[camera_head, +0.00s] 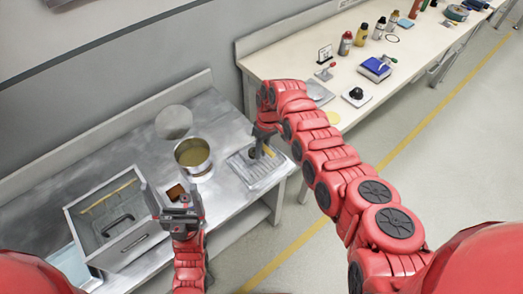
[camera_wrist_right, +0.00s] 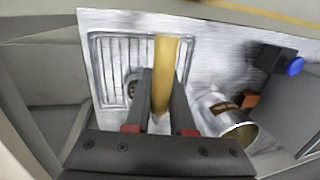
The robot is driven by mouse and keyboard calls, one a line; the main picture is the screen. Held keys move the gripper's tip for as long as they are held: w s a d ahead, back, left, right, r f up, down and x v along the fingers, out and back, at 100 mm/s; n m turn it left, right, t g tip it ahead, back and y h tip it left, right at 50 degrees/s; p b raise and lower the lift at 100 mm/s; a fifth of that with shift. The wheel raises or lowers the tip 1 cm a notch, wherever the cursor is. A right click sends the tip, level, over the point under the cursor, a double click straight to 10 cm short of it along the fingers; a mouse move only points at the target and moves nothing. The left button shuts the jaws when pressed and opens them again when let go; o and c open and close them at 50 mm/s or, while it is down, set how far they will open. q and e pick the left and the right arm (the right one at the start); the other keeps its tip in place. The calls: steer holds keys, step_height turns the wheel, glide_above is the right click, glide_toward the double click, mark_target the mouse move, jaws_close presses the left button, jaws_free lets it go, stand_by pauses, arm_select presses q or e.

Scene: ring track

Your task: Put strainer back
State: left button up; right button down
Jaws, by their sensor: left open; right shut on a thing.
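My right gripper (camera_head: 262,140) is shut on a yellow handle (camera_head: 269,151), above the ribbed metal draining tray (camera_head: 240,163) at the counter's right end. In the right wrist view the handle (camera_wrist_right: 166,70) stands between the fingers (camera_wrist_right: 162,100), with the tray (camera_wrist_right: 105,45) beyond it. It may be the strainer's handle; I cannot make out a strainer head. A round grey disc (camera_head: 174,122) lies behind the pot; I cannot tell whether it is a lid or mesh. My left gripper (camera_head: 175,203) is open and empty, in front of the pot and beside the box.
A metal pot (camera_head: 192,157) with yellowish contents stands mid-counter; it also shows in the right wrist view (camera_wrist_right: 228,117). A grey open-topped box (camera_head: 125,240) stands at left. A reddish-brown block (camera_head: 175,192) lies near my left gripper. A bench (camera_head: 300,62) with bottles stands to the right.

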steer(key=c, duration=0.8)
jaws_free()
steer(key=shift+f, duration=0.1)
steer(key=shift+o, duration=0.2)
